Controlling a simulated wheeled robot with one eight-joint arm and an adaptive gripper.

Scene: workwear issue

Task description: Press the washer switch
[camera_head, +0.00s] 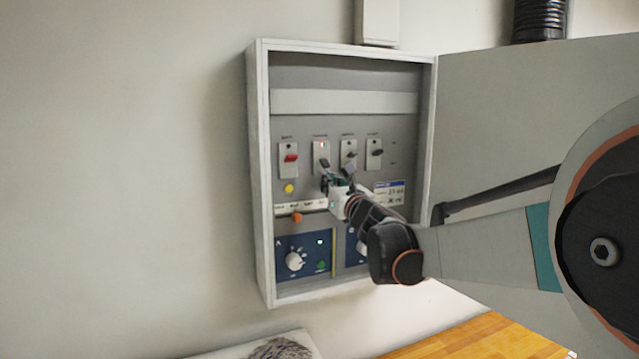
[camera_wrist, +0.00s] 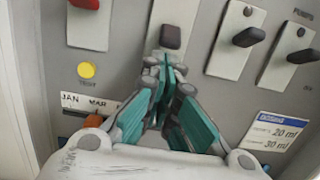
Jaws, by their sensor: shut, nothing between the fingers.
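A row of lever switches sits on the grey panel inside an open wall cabinet. The labels above them are too small to read, so I cannot tell which is the washer switch. From the left are a red switch (camera_head: 290,158), a second dark switch (camera_wrist: 171,37) with a red light on its plate in the head view, a third dark switch (camera_wrist: 249,36) and a fourth dark switch (camera_wrist: 303,56). My gripper (camera_wrist: 164,63) is shut and empty, its tips just below the second switch. I cannot tell whether they touch it.
The cabinet frame (camera_head: 262,200) surrounds the panel, and its door (camera_head: 500,110) stands open at the right. A yellow button (camera_wrist: 86,70), an orange slider knob (camera_wrist: 93,121) and a white label plate (camera_wrist: 275,131) lie near my gripper. A white dial (camera_head: 294,261) is lower down.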

